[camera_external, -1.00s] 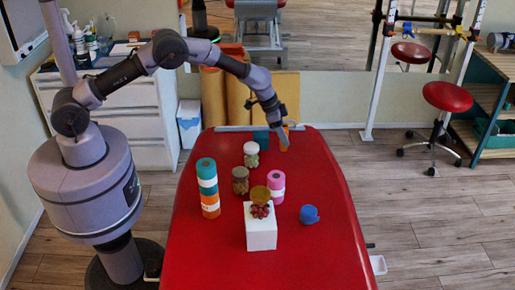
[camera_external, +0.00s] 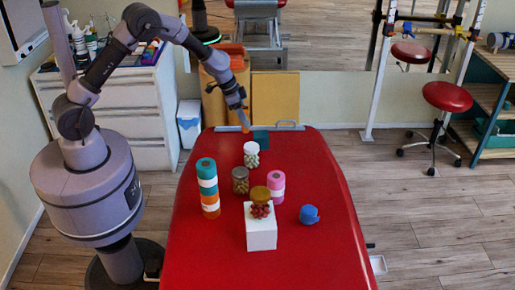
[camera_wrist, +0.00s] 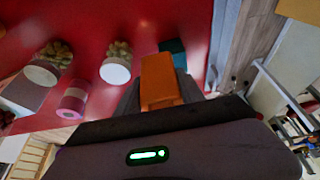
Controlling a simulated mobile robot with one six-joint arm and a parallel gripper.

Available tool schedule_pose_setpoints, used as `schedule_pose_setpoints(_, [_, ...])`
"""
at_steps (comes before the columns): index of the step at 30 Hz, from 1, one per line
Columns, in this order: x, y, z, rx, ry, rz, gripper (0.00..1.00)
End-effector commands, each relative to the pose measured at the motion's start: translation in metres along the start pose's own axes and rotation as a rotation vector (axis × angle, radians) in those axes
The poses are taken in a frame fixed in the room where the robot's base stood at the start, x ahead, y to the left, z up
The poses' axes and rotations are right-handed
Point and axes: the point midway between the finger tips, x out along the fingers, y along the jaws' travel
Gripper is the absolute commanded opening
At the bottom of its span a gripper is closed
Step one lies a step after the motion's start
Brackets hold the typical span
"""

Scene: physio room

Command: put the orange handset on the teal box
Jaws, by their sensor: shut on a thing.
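The orange handset (camera_external: 244,124) is held between the fingers of my gripper (camera_external: 242,115), above the far end of the red table. In the wrist view the handset (camera_wrist: 160,78) fills the space between the dark fingers of my gripper (camera_wrist: 160,92), which is shut on it. The teal box (camera_external: 262,140) stands on the far end of the table, just right of the handset in the external view. In the wrist view the teal box (camera_wrist: 174,46) shows beyond the handset, partly hidden by it. I see no contact between them.
The right side is mostly clear.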

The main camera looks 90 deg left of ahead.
Motion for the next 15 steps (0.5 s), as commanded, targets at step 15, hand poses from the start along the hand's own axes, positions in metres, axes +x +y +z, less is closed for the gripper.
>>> schedule_pose_setpoints(15, [0.066, -0.032, -0.04, -0.001, -0.002, 0.0, 0.0])
